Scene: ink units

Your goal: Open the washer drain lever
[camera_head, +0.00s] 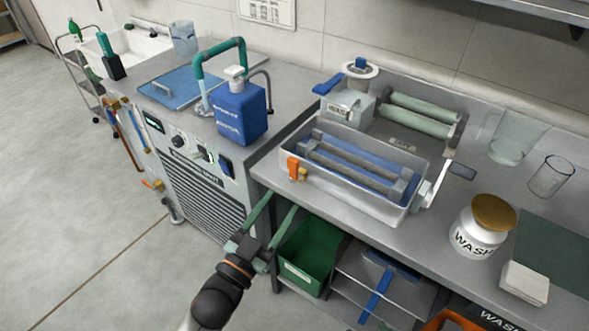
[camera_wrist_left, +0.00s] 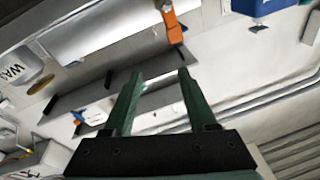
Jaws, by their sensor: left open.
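The washer is a grey tub (camera_head: 345,198) with dark rollers over a blue inside, near the bench's front edge. An orange drain lever (camera_head: 293,168) with a brass fitting sits at its front left corner, handle roughly upright in the head view. In the left wrist view the orange lever (camera_wrist_left: 173,26) shows at the top, beyond the fingertips. My left gripper (camera_head: 282,202) is open and empty, just below and in front of the lever, apart from it. Its two green fingers (camera_wrist_left: 160,74) also show in the wrist view. My right gripper is not in view.
A blue jug (camera_head: 241,113) stands on the grey machine at left. A green bin (camera_head: 303,268) sits under the bench below the gripper. A white wash jar (camera_head: 481,228) stands on the bench at right. The floor at left is clear.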

